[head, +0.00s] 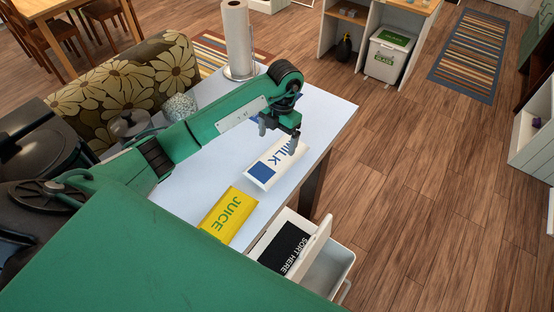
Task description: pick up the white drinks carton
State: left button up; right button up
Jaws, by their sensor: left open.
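The white drinks carton (262,174), marked MILK with a blue block, lies on its side on the white table (198,183) near its right edge. My left gripper (279,141) is over the carton's far end, pointing down with its fingers apart. It hides part of the carton's far end. I cannot tell whether the fingers touch the carton. My right gripper is not in the picture.
A yellow juice carton (228,215) lies nearer on the table. A paper towel roll (237,38) stands at the back. An open bin (331,264) marked SORT HERE stands by the table's near right side. A flowered armchair (122,85) is behind left.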

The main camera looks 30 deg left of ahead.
aim_at(276, 158)
pick_arm(q)
jog(key=shift+s+f, duration=0.1)
jog(key=shift+f, duration=0.4)
jog(key=shift+f+p, duration=0.2)
jog(key=shift+p, duration=0.1)
jog(key=f, duration=0.1)
jog(key=f+p, duration=0.1)
jog(key=s+f+p, duration=0.1)
jog(key=f, duration=0.1)
jog(key=shift+d, duration=0.25)
jog(key=shift+f+p, duration=0.3)
jog(key=shift+f, duration=0.15)
jog(key=c, duration=1.5)
jog(key=shift+c, duration=0.9)
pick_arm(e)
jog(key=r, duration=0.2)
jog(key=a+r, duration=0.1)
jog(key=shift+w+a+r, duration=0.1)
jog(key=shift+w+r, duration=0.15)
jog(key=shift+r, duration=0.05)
